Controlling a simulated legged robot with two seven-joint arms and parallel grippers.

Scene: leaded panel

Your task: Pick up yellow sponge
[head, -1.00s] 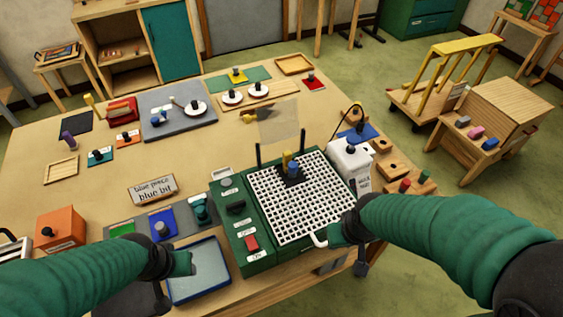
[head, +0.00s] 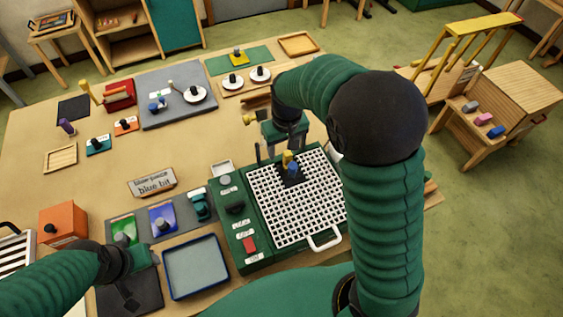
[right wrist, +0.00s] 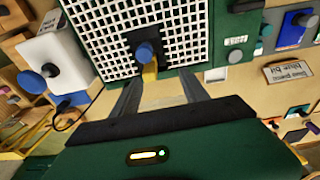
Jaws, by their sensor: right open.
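The yellow sponge (head: 288,156) stands upright on a small black pad on the white grid of a green machine, right behind a blue knob-like bit (head: 293,168). My right gripper (head: 284,147) is open and points down behind the sponge in the head view. In the right wrist view the sponge (right wrist: 150,72) shows between its two spread fingers, apart from both, with the blue bit (right wrist: 146,52) just beyond. My left gripper (head: 131,292) is at the lower left, over a dark pad; its finger opening is unclear.
The green machine (head: 232,215) has switches on its left side and a white front handle (head: 325,240). A dark post (head: 257,153) rises at its back left. A blue-rimmed tray (head: 196,266) lies front left.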

